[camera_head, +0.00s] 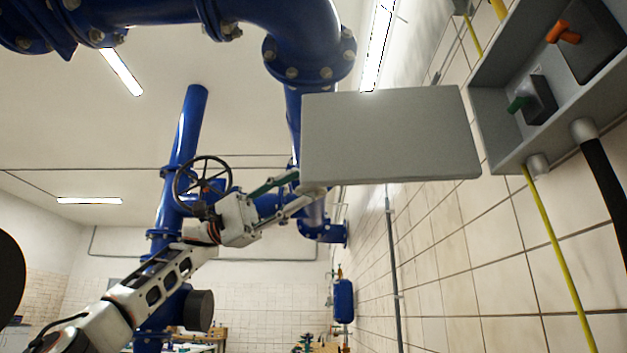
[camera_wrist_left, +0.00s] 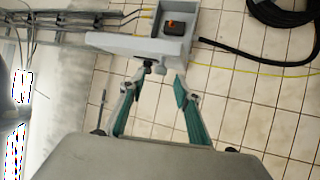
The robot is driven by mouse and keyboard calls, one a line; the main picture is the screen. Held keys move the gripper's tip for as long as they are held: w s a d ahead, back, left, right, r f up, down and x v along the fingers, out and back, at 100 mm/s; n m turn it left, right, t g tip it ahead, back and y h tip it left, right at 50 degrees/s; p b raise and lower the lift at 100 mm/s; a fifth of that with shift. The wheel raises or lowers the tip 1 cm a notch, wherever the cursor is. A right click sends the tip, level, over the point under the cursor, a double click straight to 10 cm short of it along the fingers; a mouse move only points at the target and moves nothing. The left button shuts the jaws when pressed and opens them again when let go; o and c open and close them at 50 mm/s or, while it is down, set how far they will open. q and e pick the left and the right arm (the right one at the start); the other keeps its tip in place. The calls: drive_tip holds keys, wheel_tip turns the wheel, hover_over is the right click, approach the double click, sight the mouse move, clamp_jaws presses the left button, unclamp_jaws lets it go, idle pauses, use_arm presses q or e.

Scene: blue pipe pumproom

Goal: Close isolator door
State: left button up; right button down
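The isolator door (camera_head: 390,135) is a flat grey panel, standing open to the left of its grey isolator box (camera_head: 508,60). An orange switch (camera_head: 563,33) and a green switch (camera_head: 520,103) show inside the box. My left gripper (camera_head: 303,186) is at the door's lower left edge, with its fingers spread. Part of its fingertips is hidden by the door, so contact is unclear. In the left wrist view the open fingers (camera_wrist_left: 157,88) point at the box (camera_wrist_left: 178,45), and the door (camera_wrist_left: 125,43) appears nearly edge-on. My right gripper is not in view.
The box is on a tiled wall (camera_head: 440,240), with a black cable (camera_head: 605,190) and yellow cable (camera_head: 555,250) below it. Large blue pipes (camera_head: 300,30) and a handwheel (camera_head: 203,187) stand close to my left arm. The space below the door looks clear.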

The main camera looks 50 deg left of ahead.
sight(317, 177)
use_arm(q)
drive_tip(key=x, duration=0.5)
drive_tip(key=shift+w+d, duration=0.25)
drive_tip(key=shift+d, duration=0.05)
clamp_jaws()
